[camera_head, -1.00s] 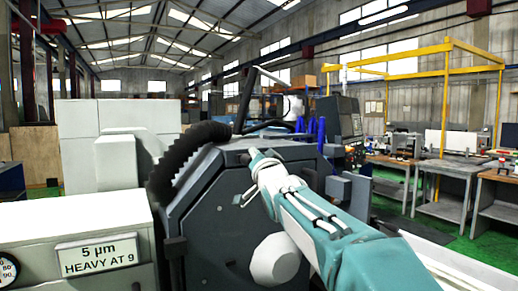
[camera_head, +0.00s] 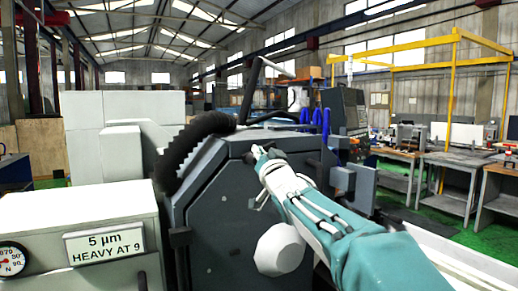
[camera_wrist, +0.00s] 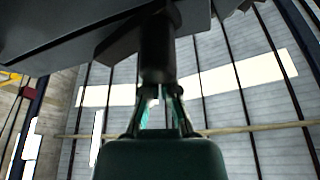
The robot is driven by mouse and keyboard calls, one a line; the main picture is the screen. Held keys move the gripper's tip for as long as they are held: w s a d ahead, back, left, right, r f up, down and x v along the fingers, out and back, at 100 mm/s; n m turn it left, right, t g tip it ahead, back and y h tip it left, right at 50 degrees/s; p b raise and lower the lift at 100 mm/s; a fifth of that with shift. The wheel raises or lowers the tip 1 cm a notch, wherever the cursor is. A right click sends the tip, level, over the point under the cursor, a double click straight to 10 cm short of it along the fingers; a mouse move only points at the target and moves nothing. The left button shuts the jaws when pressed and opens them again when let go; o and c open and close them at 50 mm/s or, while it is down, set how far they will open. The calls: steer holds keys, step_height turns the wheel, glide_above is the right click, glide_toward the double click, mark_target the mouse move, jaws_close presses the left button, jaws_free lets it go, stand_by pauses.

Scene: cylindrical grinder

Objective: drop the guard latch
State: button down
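The grey grinder guard (camera_head: 232,215) stands in the middle of the head view. My gripper (camera_head: 258,153) is at its upper right edge, with the arm reaching up from the lower right. In the wrist view a dark cylindrical piece, which looks like the guard latch (camera_wrist: 157,50), hangs from a dark overhanging part. My gripper (camera_wrist: 160,95) has one finger on each side of its lower end, tips against its sides. The latch is hidden behind my gripper in the head view, and I cannot tell its angle there.
A pale cabinet (camera_head: 80,215) with a gauge (camera_head: 12,259) and a sign "5 µm HEAVY AT 9" (camera_head: 104,243) stands at the left. A black ribbed hose (camera_head: 185,150) runs beside the guard. A dark control panel (camera_head: 345,110) stands behind. Workbenches (camera_head: 450,160) are at the right.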

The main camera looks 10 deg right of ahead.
step_height(320, 180, down, 2)
steer(key=n+y, duration=0.1)
steer(key=n, duration=0.1)
steer(key=n+y, duration=0.1)
steer(key=n, duration=0.2)
steer(key=shift+w+d+g+y, duration=0.1)
steer(key=shift+d+g+y, duration=0.05)
steer(key=shift+g+y, duration=0.15)
steer(key=d+f+n+g+y, duration=0.1)
steer(key=n, duration=0.3)
steer(key=d+f+n+g+y, duration=0.1)
steer(key=n, duration=0.3)
steer(key=w+d+f+n+g+y, duration=0.1)
steer(key=n+y, duration=0.1)
steer(key=n, duration=0.3)
steer(key=shift+w+d+f+g, duration=0.1)
steer(key=shift+d+f+g, duration=0.2)
steer(key=shift+f, duration=0.2)
steer(key=a, duration=0.1)
steer(key=a+r, duration=0.1)
steer(key=s+a+r, duration=0.1)
steer(key=shift+s+a+r, duration=0.1)
steer(key=shift+a+r, duration=0.15)
steer(key=shift+a, duration=0.15)
steer(key=v, duration=1)
steer(key=shift+d, duration=0.4)
